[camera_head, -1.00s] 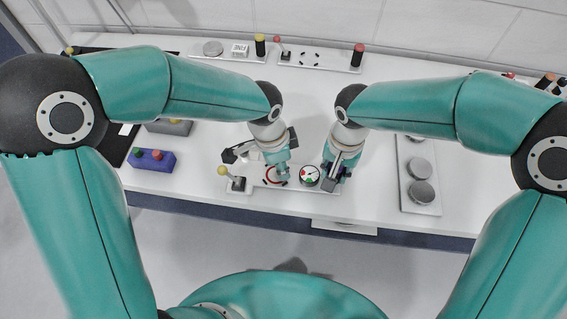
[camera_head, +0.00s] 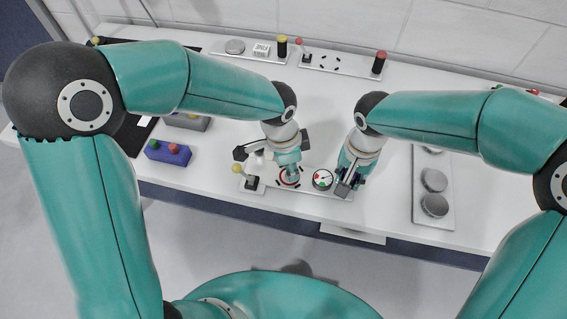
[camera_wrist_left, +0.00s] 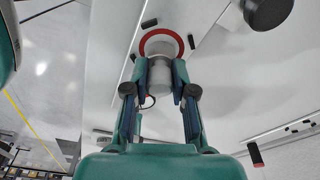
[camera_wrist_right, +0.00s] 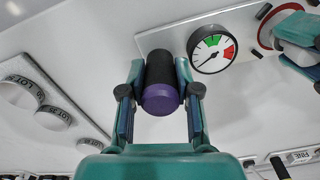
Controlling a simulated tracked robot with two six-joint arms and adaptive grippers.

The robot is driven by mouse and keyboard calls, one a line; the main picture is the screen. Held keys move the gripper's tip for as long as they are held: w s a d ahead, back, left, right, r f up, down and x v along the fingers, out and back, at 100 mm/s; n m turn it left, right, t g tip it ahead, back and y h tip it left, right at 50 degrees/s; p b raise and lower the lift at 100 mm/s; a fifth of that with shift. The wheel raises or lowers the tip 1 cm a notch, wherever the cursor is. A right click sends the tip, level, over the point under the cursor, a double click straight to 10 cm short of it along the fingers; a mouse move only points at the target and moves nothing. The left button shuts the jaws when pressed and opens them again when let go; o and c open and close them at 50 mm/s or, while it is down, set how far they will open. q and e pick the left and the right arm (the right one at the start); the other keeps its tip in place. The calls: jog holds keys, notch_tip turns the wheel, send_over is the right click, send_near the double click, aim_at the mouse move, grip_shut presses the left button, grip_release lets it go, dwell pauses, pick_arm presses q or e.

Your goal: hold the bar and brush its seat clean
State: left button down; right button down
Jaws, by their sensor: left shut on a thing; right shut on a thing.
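My left gripper (camera_head: 290,173) is over the red ring (camera_head: 287,178) on the front panel. In the left wrist view its fingers (camera_wrist_left: 160,95) are shut on a pale grey cylinder (camera_wrist_left: 160,76), with the red ring (camera_wrist_left: 162,36) just beyond it. My right gripper (camera_head: 348,187) is at the right end of the same panel. In the right wrist view its fingers (camera_wrist_right: 160,85) are shut on a black cylinder (camera_wrist_right: 159,68) with a purple end. I cannot tell for sure which is the bar or the brush, and the seat is not clearly seen.
A dial gauge (camera_head: 322,180) sits between the grippers. A yellow-knobbed lever (camera_head: 250,180) stands at the panel's left. A blue box (camera_head: 168,153) with red and green buttons lies farther left. A plate with round discs (camera_head: 433,181) is on the right. The table's middle is clear.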

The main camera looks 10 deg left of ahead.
pick_arm(q)
jog(key=shift+d+f, duration=0.2)
jog(key=shift+d, duration=0.55)
jog(key=shift+s, duration=0.1)
jog(key=shift+r, duration=3.1)
jog(key=shift+r, duration=1.5)
jog(key=shift+f, duration=0.1)
jog(key=shift+f, duration=3.4)
